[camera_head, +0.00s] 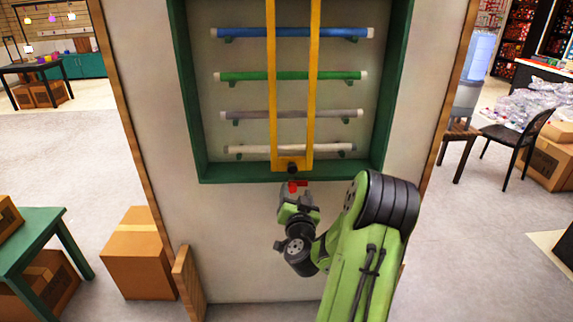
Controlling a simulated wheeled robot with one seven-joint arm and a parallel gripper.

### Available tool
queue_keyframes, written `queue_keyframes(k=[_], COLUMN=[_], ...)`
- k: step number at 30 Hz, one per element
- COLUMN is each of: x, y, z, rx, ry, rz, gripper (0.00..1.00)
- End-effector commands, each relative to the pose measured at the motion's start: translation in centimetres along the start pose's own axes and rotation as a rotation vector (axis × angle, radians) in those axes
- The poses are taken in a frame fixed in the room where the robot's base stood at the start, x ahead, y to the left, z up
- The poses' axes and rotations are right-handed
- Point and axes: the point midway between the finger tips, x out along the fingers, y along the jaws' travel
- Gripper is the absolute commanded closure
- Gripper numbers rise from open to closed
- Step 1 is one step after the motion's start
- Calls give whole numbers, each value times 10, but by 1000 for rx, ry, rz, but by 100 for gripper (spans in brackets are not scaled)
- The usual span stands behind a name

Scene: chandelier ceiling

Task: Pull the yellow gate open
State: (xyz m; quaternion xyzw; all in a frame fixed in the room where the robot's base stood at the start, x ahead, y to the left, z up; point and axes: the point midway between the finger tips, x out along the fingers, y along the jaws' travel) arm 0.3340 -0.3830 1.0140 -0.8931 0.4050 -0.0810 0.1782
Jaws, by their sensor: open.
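The yellow gate (314,85) is a narrow upright frame in front of a green-edged wall case (190,105). Its lower end has a dark round knob (292,168) near the case's bottom edge. Behind the gate, blue (320,33), green (335,76), grey (335,113) and white (250,149) tubes lie level on small green pegs. The gate stands across the middle of the tubes. My gripper (295,186), with red at its tip, is open just below the knob. Whether it touches the knob is hard to tell.
A cardboard box (135,265) and a green table (30,230) stand at the lower left. A dark chair (518,135) and a table with clear plastic items (525,108) are at the right. Open floor (70,150) lies left of the wall panel.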

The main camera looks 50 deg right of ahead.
Motion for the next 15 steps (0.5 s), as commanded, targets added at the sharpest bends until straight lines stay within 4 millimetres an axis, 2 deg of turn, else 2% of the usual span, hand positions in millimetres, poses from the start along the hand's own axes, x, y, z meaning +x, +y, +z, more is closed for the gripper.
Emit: queue_keyframes(k=[1, 15], x=[10, 92], y=[-3, -3], z=[-7, -7], rx=[3, 2], ry=[-2, 1], rz=[0, 1], gripper=[41, 41])
